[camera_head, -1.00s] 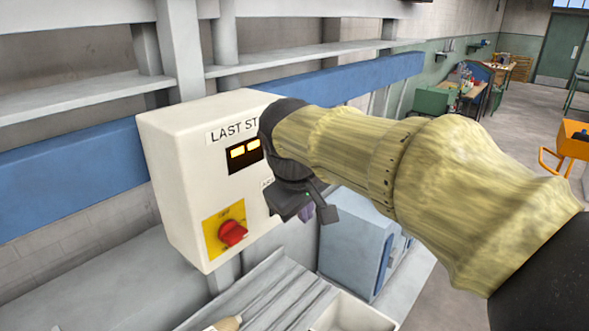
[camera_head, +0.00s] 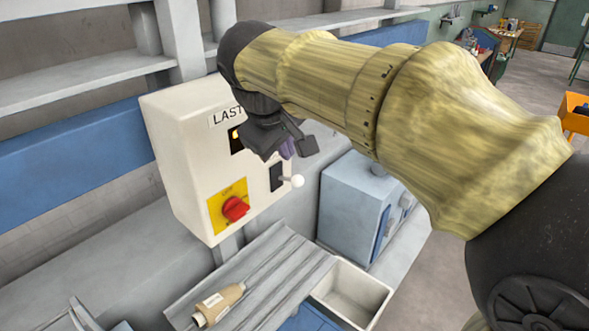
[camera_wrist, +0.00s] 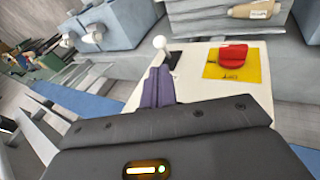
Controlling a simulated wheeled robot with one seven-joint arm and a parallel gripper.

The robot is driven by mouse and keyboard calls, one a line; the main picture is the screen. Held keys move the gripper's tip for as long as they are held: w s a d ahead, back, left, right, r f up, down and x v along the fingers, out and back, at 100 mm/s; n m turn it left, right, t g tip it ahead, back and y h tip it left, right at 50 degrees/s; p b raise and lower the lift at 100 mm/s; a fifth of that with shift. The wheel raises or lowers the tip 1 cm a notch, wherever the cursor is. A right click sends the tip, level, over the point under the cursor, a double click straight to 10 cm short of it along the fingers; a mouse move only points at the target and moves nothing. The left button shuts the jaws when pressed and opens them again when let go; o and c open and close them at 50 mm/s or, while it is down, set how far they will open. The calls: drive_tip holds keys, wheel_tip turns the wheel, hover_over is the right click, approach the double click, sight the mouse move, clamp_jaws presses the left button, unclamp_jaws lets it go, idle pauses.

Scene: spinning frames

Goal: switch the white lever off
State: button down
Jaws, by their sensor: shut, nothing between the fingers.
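The white lever (camera_head: 297,181) has a round white knob on a short stem. It sticks out from a black plate (camera_head: 276,176) at the lower right of the cream control box (camera_head: 180,160). In the wrist view the white knob (camera_wrist: 160,42) shows just beyond my fingertips. My gripper (camera_head: 288,150) is above the lever, in front of the box face, with its purple fingers together and empty. In the wrist view my gripper (camera_wrist: 160,72) points toward the knob. I cannot tell whether the fingers touch the lever.
A red rotary switch (camera_head: 235,208) on a yellow plate sits left of the lever. My arm covers part of the box label and display. Below are a grey sloped tray with a tan bobbin (camera_head: 218,303) and a pale bin (camera_head: 350,292). A blue-grey housing (camera_head: 352,205) stands to the right.

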sight(297, 178)
drive_tip(key=p+x, duration=0.3)
drive_tip(key=x, duration=0.7)
drive_tip(key=shift+w+f, duration=0.1)
drive_tip(key=shift+w, duration=0.05)
